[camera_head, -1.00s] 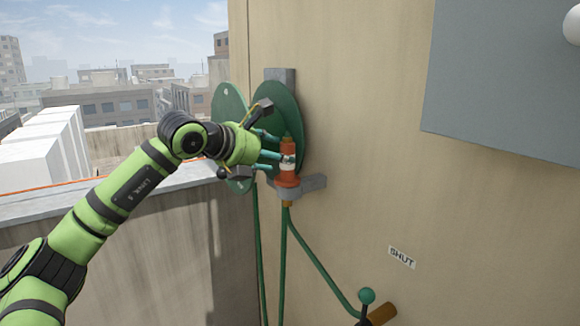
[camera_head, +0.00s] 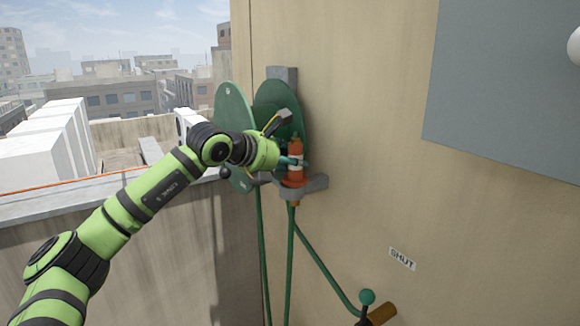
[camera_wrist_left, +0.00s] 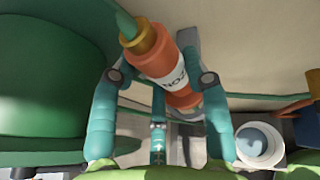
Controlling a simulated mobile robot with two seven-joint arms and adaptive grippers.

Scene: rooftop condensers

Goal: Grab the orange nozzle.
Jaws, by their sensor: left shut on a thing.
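The orange nozzle (camera_head: 296,147) stands upright in a grey wall bracket (camera_head: 316,185), in front of the green hose reel (camera_head: 268,98). In the wrist view the left gripper's fingers (camera_wrist_left: 161,78) lie on either side of the nozzle. The nozzle's lower end is still at the bracket. My right gripper is not in view.
Green hose (camera_head: 290,255) hangs below the bracket and runs along the wall. A valve with a green knob (camera_head: 367,297) is at the bottom, below a "SHUT" label (camera_head: 402,259). A grey panel (camera_head: 505,85) is at upper right. A parapet (camera_head: 120,200) lies left.

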